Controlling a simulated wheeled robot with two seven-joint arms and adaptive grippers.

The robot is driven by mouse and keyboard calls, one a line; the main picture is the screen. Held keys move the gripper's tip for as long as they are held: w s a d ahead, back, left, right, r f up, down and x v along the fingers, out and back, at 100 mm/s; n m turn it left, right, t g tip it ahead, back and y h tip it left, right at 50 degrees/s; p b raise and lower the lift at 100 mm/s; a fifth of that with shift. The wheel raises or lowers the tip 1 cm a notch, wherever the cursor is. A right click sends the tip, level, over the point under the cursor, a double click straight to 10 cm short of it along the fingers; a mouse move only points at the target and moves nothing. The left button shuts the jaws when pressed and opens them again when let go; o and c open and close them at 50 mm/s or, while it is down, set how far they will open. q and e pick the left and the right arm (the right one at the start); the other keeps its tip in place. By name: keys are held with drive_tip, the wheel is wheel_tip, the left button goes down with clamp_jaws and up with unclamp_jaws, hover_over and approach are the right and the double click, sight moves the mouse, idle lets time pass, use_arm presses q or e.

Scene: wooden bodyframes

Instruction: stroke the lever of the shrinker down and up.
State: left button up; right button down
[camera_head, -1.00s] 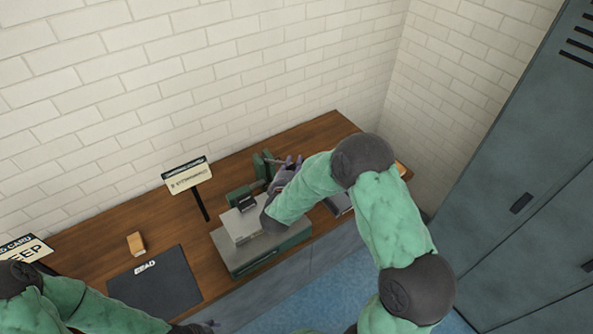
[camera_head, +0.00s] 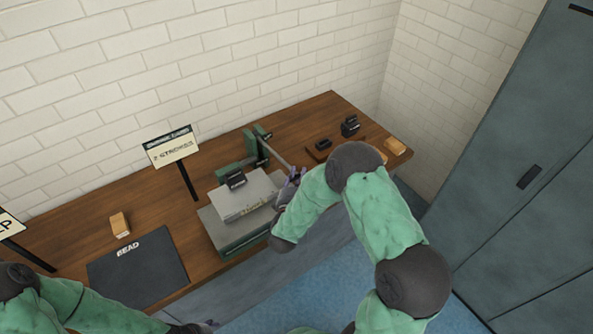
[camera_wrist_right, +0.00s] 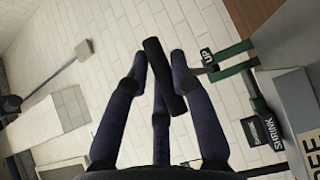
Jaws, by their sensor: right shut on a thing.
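The green shrinker (camera_head: 250,146) stands at the back of the bench. Its grey lever (camera_head: 276,156) slants from the upright toward the front right. My right gripper (camera_head: 291,177) is at the lever's outer end. In the right wrist view its fingers (camera_wrist_right: 160,65) are shut around the lever's dark grip (camera_wrist_right: 163,80), which lies slanted between them. An "UP" label (camera_wrist_right: 207,56) shows beside green parts of the shrinker. My left gripper (camera_head: 208,325) only just shows at the bottom edge, and its fingers are unclear.
A sign on a post (camera_head: 171,148), a dark mat (camera_head: 137,270) and a wooden block (camera_head: 120,224) are farther left. Small black parts (camera_head: 350,126) and another wooden block (camera_head: 395,147) lie right.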

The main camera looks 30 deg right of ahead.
drive_tip(key=shift+s+a+f, duration=0.15)
drive_tip(key=shift+f, duration=0.5)
drive_tip(key=shift+s+f, duration=0.1)
drive_tip(key=shift+f, duration=0.1)
drive_tip(key=c, duration=1.1)
unclamp_jaws()
drive_tip(key=shift+a, duration=0.1)
drive_tip(key=shift+r, duration=0.15)
drive_tip(key=v, duration=1.1)
drive_tip(key=shift+s+a, duration=0.2)
drive_tip(key=shift+s, duration=0.15)
